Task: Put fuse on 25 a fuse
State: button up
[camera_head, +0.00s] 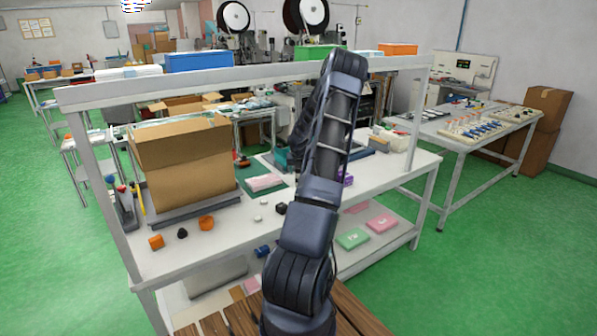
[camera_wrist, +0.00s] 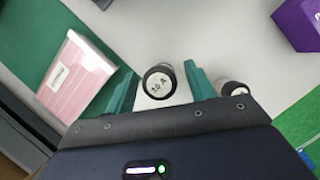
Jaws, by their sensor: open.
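My gripper (camera_wrist: 160,74) is open, its two green fingers in the wrist view apart. A round fuse (camera_wrist: 159,84) with a dark rim and white face shows between the fingertips; its tilted label seems to read 10 A. I cannot tell whether the fingers touch it. A second similar fuse (camera_wrist: 234,89) stands just right of the right finger. Its label is partly hidden, with only an A readable. No label reading 25 A can be made out.
A pink-and-white pack (camera_wrist: 76,78) lies left of the fingers on a green mat (camera_wrist: 30,35). A purple object (camera_wrist: 297,22) is at upper right. On the white workbench (camera_head: 200,250) are a cardboard box (camera_head: 190,175) and small orange and black parts. A bench rail crosses behind my arm.

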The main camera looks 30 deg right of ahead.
jog(key=shift+r, duration=0.1)
jog(key=v, duration=1.2)
jog(key=shift+s, duration=0.1)
